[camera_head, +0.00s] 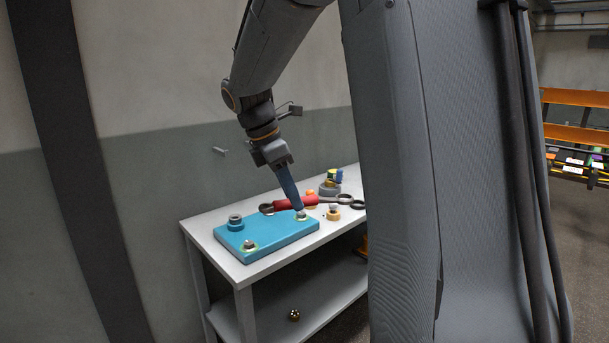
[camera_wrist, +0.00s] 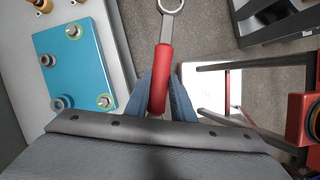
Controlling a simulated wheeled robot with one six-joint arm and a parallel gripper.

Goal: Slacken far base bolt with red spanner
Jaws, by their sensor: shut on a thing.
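My gripper (camera_head: 297,207) is shut on the red handle of the spanner (camera_wrist: 160,78). Its grey shank and ring end point away from the fingers, up in the wrist view and to the right in the head view. The ring is partly cut off in the wrist view. The blue base plate (camera_wrist: 78,65) lies on the table, with two green-ringed bolts along one edge: one at its right end (camera_head: 302,216) and one at its left front (camera_head: 249,246). The spanner is apart from both bolts, beyond the plate's edge in the wrist view.
Grey round fittings (camera_head: 235,222) stand on the plate's other edge. Small orange and grey parts (camera_head: 333,213) stand on the white table (camera_head: 214,258) right of the plate. A wall is behind it. A lower shelf (camera_head: 262,317) holds a small dark ball. An orange rack (camera_head: 577,132) stands at right.

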